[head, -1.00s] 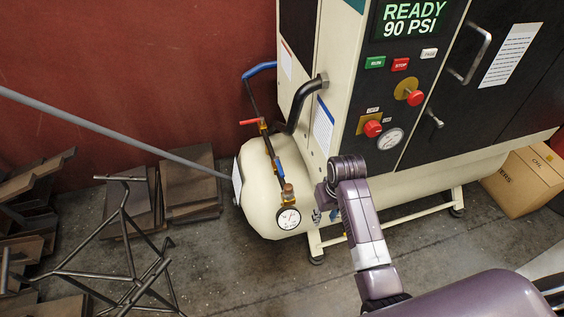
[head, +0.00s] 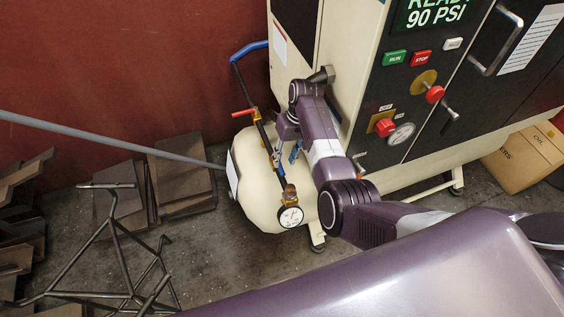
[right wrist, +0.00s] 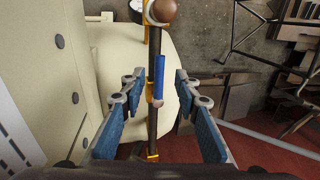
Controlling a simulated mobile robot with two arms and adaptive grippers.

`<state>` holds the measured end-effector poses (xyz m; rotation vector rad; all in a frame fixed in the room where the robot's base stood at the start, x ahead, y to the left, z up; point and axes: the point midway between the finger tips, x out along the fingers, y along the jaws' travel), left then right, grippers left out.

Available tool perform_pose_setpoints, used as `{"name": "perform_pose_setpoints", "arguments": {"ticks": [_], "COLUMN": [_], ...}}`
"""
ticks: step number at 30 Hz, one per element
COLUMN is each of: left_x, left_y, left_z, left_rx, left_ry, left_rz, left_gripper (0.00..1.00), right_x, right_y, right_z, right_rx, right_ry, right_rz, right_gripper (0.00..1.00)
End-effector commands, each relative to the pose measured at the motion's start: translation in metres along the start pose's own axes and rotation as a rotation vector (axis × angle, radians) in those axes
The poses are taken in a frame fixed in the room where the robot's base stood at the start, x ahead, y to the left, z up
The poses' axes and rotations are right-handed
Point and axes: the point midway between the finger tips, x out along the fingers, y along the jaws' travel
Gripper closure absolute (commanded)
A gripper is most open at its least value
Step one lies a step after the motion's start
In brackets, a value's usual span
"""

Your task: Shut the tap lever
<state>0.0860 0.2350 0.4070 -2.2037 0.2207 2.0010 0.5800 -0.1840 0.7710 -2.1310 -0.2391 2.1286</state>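A dark pipe (head: 262,134) with brass fittings runs along the cream tank (head: 255,190). A red lever (head: 243,112) sticks out across the pipe's upper end. A blue lever (head: 276,157) lies along the pipe lower down; it also shows in the right wrist view (right wrist: 159,75). I cannot tell which lever is the task's. My right gripper (head: 290,152) is close beside the pipe in the head view. In the right wrist view it is open (right wrist: 158,92), with blue-padded fingers either side of the pipe and blue lever, gaps on both sides. My left gripper is not in view.
A pressure gauge (head: 291,217) sits at the tank's front end. The compressor cabinet (head: 350,75) with buttons and red knobs stands right of the tank. A metal frame (head: 120,240) and brown plates (head: 180,185) lie left. A cardboard box (head: 520,160) stands right.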

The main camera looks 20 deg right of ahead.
Motion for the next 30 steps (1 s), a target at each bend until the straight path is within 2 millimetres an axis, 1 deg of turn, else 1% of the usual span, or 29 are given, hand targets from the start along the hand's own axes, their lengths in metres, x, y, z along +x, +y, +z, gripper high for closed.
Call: {"name": "perform_pose_setpoints", "arguments": {"ticks": [1,3,7,11,18,20,26,27,30], "left_x": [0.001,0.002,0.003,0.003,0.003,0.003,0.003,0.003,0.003], "left_y": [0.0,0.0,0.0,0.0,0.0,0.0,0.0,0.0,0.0], "left_z": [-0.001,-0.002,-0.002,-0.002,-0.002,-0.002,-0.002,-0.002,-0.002], "left_rx": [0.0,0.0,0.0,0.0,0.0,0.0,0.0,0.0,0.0], "left_ry": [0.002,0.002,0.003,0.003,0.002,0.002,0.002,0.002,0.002], "left_rz": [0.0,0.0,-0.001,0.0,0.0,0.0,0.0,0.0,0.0], "left_gripper": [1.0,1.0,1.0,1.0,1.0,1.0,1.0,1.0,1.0], "right_x": [0.009,0.019,0.033,0.039,0.039,0.039,0.039,0.039,0.039], "right_y": [0.0,0.0,0.0,0.0,0.0,0.0,0.0,0.0,0.0], "right_z": [0.0,0.0,0.0,-0.001,-0.001,-0.001,-0.001,-0.001,-0.001], "right_rx": [0.0,0.0,-0.001,-0.001,-0.001,-0.001,-0.001,-0.001,-0.001], "right_ry": [-0.002,-0.001,0.0,0.002,0.003,0.003,0.002,0.002,0.002], "right_rz": [-0.001,-0.001,0.0,0.0,0.001,0.001,0.001,0.001,0.001], "right_gripper": [0.71,0.71,0.71,0.71,0.71,0.76,0.98,1.0,1.0]}}
